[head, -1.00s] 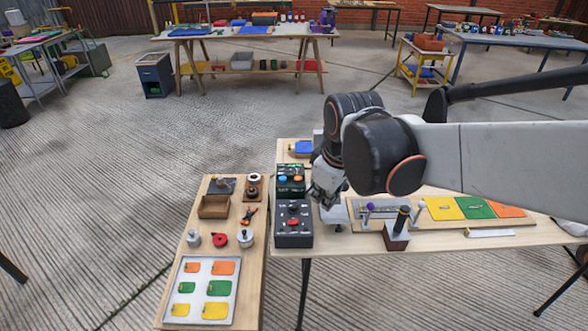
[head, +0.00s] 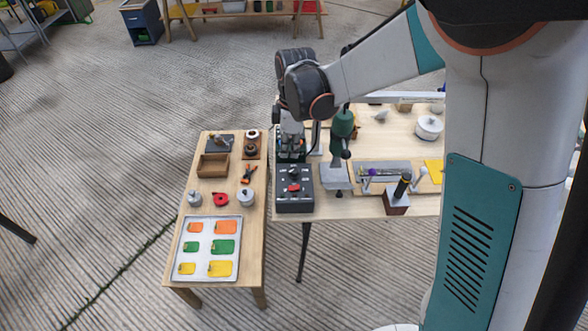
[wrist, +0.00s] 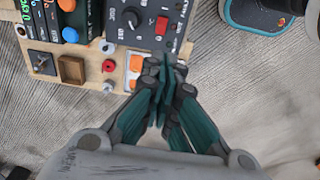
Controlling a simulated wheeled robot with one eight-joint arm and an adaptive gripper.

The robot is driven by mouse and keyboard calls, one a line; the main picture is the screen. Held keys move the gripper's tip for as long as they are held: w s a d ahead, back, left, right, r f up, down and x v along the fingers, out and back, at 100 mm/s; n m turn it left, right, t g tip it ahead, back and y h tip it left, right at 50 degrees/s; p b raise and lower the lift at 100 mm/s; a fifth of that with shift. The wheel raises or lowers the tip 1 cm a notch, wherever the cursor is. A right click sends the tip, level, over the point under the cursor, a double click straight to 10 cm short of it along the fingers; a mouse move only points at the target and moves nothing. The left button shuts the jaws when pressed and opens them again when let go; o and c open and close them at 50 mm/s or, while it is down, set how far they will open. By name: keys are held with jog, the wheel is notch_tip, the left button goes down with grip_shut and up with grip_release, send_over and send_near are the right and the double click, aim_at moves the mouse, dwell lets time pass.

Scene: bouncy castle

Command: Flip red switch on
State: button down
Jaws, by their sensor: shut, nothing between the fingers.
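The red switch (head: 293,188) sits on the front part of a dark control box (head: 295,207) at the left end of the work table. In the wrist view the red switch (wrist: 161,26) is a small red rocker beside a black knob (wrist: 131,18). I cannot tell which way it is set. My gripper (wrist: 168,66) is shut and empty. In the wrist view its fingertips lie just below the box's edge, apart from the switch in the picture. In the head view my gripper (head: 291,133) hangs behind the box, partly hidden by my wrist.
A panel with coloured buttons (head: 289,157) stands behind the box. A green press-like device (head: 343,125) stands close on the right. A side table on the left bears a tray (head: 207,277) of coloured plates, a red knob (head: 221,199) and a wooden box (head: 213,166).

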jog(key=shift+w+a+f, duration=0.1)
jog(key=shift+a+f, duration=0.1)
jog(key=shift+f, duration=0.1)
jog(key=shift+f, duration=0.1)
jog(key=b, duration=0.3)
send_over(293, 188)
jog(key=a, duration=0.2)
notch_tip(293, 188, down, 10)
jog(key=shift+d+r, duration=0.1)
jog(key=shift+r, duration=0.1)
jog(key=f, duration=0.1)
jog(key=d+f+b, duration=0.1)
jog(key=f, duration=0.1)
jog(key=shift+d+b, duration=0.25)
jog(key=shift+b, duration=0.05)
jog(key=shift+d+f, duration=0.25)
jog(key=shift+f, duration=0.05)
